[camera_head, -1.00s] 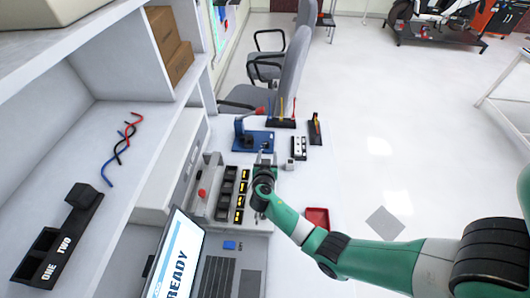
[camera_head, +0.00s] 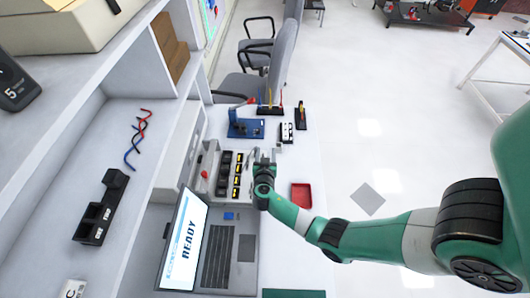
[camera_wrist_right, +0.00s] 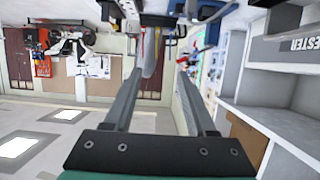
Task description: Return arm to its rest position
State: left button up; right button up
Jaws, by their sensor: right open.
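My right arm, green with dark joints, comes in from the right in the head view and reaches over the white bench. Its gripper (camera_head: 266,153) is over the bench, just right of the row of black bins (camera_head: 224,172). In the right wrist view the two grey fingers (camera_wrist_right: 160,75) are spread apart, with nothing visible held between them. That view looks across the room and appears upside down. My left gripper is not in view.
A laptop (camera_head: 188,240) showing "READY" and a red tray (camera_head: 301,195) are near the arm. A blue fixture (camera_head: 246,127), a white block with black holes (camera_head: 287,132) and tool stands are beyond. Shelves (camera_head: 110,130) rise at left. Open floor lies right.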

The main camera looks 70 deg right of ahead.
jog(key=shift+w+a, duration=0.1)
dwell(0.4)
jog(key=w+a+r+m+t, duration=0.1)
jog(key=w+a+r+t, duration=0.2)
jog(key=w+r, duration=0.45)
jog(key=w+a+r+t, duration=0.2)
jog(key=w+a+r, duration=0.15)
jog(key=r, duration=0.75)
jog(key=w+a+r+m+t, duration=0.1)
jog(key=w+a+r+t, duration=0.2)
jog(key=w+r, duration=0.5)
jog(key=a+r+n+t+y, duration=0.15)
jog(key=a+r+t, duration=0.35)
jog(key=r, duration=0.9)
jog(key=s+a+r+n+t+y, duration=0.25)
jog(key=a+r, duration=0.25)
jog(key=r, duration=0.4)
jog(key=s+a+r+n+t+y, duration=0.1)
jog(key=s+a+r+t+y, duration=0.25)
jog(key=r, duration=0.55)
jog(key=s+a+r+n+t+y, duration=0.5)
jog(key=s+a+r+n+y, duration=0.35)
jog(key=s+n, duration=0.25)
notch_tip(320, 180, up, 20)
jog(key=n+p, duration=0.1)
jog(key=p, duration=2)
jog(key=shift+w+r+g+h+p, duration=0.2)
jog(key=shift+w+g+h+p, duration=0.1)
jog(key=shift+f+h, duration=0.1)
jog(key=shift+h, duration=0.2)
